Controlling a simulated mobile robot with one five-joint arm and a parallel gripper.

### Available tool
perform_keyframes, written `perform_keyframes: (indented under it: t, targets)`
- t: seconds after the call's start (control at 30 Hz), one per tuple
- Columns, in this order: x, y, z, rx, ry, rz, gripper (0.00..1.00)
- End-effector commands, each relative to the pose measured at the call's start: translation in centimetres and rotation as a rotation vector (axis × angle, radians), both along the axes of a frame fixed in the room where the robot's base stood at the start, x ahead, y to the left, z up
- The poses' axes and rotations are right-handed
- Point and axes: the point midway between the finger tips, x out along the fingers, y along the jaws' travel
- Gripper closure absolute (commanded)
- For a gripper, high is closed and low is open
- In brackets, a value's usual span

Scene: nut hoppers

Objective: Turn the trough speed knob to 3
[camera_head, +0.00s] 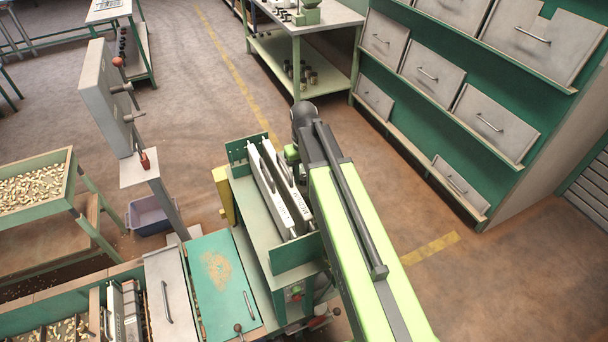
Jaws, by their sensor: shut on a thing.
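My arm reaches up from the bottom right, its end near the middle. The dark rounded end joint and a small green part show there. My gripper's fingers are hidden, so what they touch is not visible. A grey control box (105,98) stands on a post at the left, turned nearly edge-on. A red-tipped lever (118,62), short shafts and a red knob (145,160) stick out from it. No dial, number or label can be read, so I cannot tell which is the trough speed knob. The arm end is apart from this box, to its right.
White upright plates (275,190), one lettered, stand in a green rack (289,257) beside my arm. A teal lid (220,285) and nut troughs are at the lower left. A drawer shelf (480,90) lines the right. A purple crate (152,216) sits on the floor.

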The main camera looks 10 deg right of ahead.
Motion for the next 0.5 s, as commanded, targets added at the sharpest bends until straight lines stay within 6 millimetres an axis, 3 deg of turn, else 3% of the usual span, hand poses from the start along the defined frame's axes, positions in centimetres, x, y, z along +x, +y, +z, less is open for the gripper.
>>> perform_keyframes:
  t: [0.5]
  targets:
    - [-0.01,0.04,-0.01,0.0,0.0,-0.214,1.0]
